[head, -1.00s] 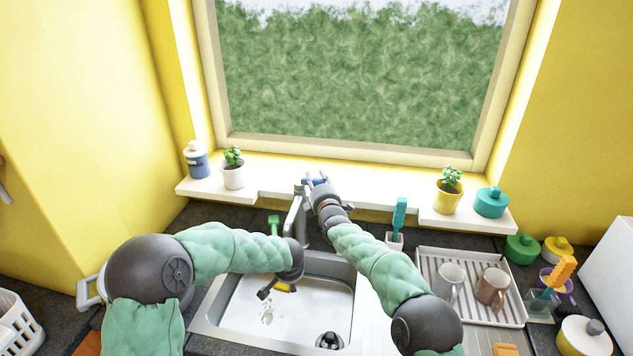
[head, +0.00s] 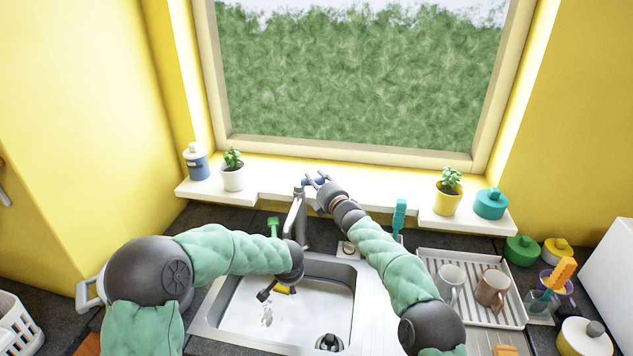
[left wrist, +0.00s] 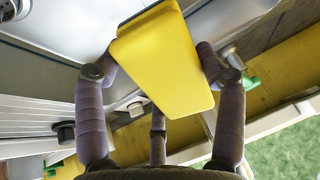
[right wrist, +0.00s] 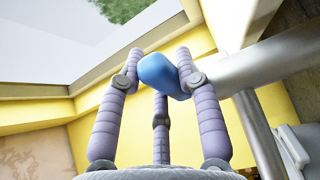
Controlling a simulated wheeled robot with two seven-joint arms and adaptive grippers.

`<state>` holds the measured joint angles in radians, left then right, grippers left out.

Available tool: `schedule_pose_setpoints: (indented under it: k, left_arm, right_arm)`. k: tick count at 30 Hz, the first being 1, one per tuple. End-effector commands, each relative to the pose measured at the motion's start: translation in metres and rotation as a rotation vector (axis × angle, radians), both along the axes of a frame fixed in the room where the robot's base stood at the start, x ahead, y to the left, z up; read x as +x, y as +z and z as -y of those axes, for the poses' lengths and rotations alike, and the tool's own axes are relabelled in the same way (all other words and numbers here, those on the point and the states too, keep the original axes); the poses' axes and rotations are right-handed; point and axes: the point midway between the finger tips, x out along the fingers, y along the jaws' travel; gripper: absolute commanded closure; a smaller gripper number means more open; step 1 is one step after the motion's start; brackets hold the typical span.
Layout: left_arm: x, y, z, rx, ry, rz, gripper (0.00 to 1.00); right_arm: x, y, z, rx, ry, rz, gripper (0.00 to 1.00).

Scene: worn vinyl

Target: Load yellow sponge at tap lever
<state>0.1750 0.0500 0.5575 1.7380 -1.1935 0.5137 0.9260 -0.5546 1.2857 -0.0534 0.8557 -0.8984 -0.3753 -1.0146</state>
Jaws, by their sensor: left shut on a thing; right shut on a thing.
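The yellow sponge (left wrist: 165,60) is between the fingers of my left gripper (left wrist: 155,65) in the left wrist view. In the head view that gripper (head: 277,290) hangs over the sink basin, and a bit of the sponge (head: 282,290) shows beside it. My right gripper (head: 318,182) is at the top of the metal tap (head: 294,218), shut on the blue tap lever (head: 308,182). The blue lever end (right wrist: 163,74) lies between its fingers in the right wrist view.
The sink (head: 240,318) is below, with a drain (head: 329,342). A drying rack (head: 430,262) with two mugs stands at right. A teal brush (head: 399,215) stands behind the sink. Plants line the white sill (head: 385,200).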

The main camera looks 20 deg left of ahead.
Motion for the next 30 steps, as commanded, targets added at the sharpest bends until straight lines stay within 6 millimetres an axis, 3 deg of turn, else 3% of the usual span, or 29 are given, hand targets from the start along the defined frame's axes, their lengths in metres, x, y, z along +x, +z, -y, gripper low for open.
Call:
schedule_pose_setpoints:
  k: [16,17,19,30]
  left_arm:
    - [0.0001,0.0003,-0.0001,0.000,0.000,0.000,0.56]
    - [0.0001,0.0003,0.0000,0.000,0.000,0.000,0.56]
    - [0.0001,0.0003,0.0000,0.000,0.000,0.000,0.56]
    - [0.0000,0.0001,0.0000,0.000,0.000,0.000,0.56]
  right_arm:
    - [0.0011,0.0024,-0.0001,-0.003,0.025,0.002,1.00]
    - [0.0011,0.0023,-0.0001,-0.003,0.025,0.002,0.60]
    - [0.0012,0.0021,0.0000,-0.003,0.025,0.002,0.41]
    - [0.0009,0.0003,0.0003,-0.004,0.025,-0.001,0.41]
